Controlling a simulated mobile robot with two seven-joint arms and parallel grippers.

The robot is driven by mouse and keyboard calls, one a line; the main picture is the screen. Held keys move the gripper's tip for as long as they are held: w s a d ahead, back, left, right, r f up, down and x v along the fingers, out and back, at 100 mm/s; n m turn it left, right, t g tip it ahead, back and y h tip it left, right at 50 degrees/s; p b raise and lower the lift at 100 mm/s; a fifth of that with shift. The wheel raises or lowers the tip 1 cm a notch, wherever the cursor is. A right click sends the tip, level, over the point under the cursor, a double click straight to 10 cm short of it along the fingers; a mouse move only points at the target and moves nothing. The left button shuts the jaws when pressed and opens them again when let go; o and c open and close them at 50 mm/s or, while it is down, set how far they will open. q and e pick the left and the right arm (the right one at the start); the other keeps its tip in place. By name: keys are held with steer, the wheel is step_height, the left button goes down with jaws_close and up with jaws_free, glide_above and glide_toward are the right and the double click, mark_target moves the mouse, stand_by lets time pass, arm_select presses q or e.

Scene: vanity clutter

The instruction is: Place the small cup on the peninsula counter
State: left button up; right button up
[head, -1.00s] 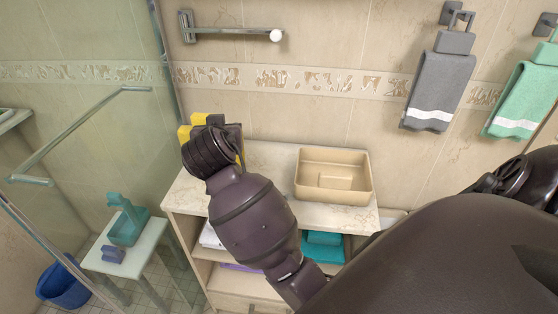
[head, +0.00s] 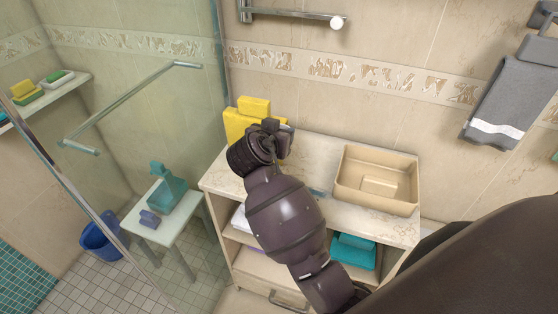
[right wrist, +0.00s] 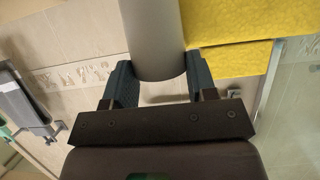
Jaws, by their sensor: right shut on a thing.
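The small cup (right wrist: 154,38) shows in the right wrist view as a smooth grey cylinder, with its far end cut off by the top edge. My right gripper (right wrist: 160,75) is shut on it, one dark finger on each side. In the head view the right gripper (head: 276,130) is over the back left of a pale marble-topped counter (head: 310,165), in front of yellow blocks (head: 238,122). My arm largely hides the cup there. I cannot tell whether the cup touches the counter. My left gripper is not in view.
A beige basin (head: 375,205) stands on the counter's right part. Teal folded cloths (head: 352,252) lie on a shelf below. Marble between gripper and basin looks mostly clear. A glass shower screen, a white stool (head: 165,229) and a blue bucket (head: 100,240) are at left.

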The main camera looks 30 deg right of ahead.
step_height(320, 180, down, 9)
steer(key=shift+r, duration=0.1)
stand_by(0.4)
steer(key=shift+f+b, duration=0.25)
steer(key=shift+b, duration=0.15)
steer(key=o, duration=0.9)
steer(key=shift+o, duration=0.2)
